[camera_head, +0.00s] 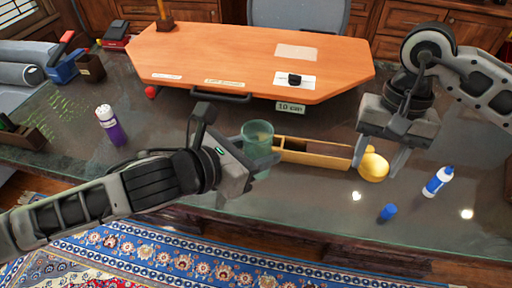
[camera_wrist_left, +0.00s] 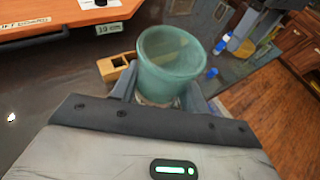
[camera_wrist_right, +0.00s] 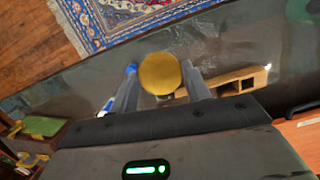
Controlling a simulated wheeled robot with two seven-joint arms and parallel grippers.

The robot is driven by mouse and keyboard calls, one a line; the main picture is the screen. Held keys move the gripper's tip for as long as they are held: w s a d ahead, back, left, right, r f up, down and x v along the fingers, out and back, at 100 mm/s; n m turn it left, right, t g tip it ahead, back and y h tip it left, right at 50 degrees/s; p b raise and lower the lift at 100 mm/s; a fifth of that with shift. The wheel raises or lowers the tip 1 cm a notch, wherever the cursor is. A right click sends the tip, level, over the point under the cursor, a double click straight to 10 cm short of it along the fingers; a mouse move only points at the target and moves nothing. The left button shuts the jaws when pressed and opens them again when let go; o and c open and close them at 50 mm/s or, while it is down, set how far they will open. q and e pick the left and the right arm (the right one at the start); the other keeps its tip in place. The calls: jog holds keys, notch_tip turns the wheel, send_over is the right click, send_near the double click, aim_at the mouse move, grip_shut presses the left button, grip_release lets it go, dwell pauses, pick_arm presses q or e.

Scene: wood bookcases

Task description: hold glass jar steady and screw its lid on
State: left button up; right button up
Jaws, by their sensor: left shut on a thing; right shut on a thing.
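The glass jar (camera_head: 257,138) is greenish and see-through, upright, with its open mouth up. My left gripper (camera_head: 262,166) is shut on it from the left; in the left wrist view the jar (camera_wrist_left: 170,62) sits between the fingers. The lid (camera_head: 373,167) is round and yellow-gold, to the right of the jar and apart from it. My right gripper (camera_head: 377,160) points down and is shut on the lid, which shows face-on between the fingers in the right wrist view (camera_wrist_right: 160,73). How high the lid is above the table cannot be told.
A wooden tray with compartments (camera_head: 318,146) lies between jar and lid. A white-blue bottle (camera_head: 437,181) and a blue cap (camera_head: 388,212) are to the right. A purple bottle (camera_head: 110,126) stands left. A large wooden board (camera_head: 235,52) fills the back of the glossy dark table (camera_head: 310,205).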

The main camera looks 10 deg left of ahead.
jog(key=w+a+r+m+y, duration=0.1)
jog(key=w+a+r+m, duration=0.1)
jog(key=a+r+m, duration=0.75)
notch_tip(320, 180, up, 5)
jog(key=m+t, duration=0.2)
jog(key=m, duration=0.5)
send_over(257, 152)
jog(key=w, duration=0.2)
jog(key=shift+w, duration=0.25)
jog(key=shift+f, duration=0.15)
jog(key=shift+f, duration=1.9)
jog(key=shift+f, duration=0.85)
jog(key=shift+f, duration=0.6)
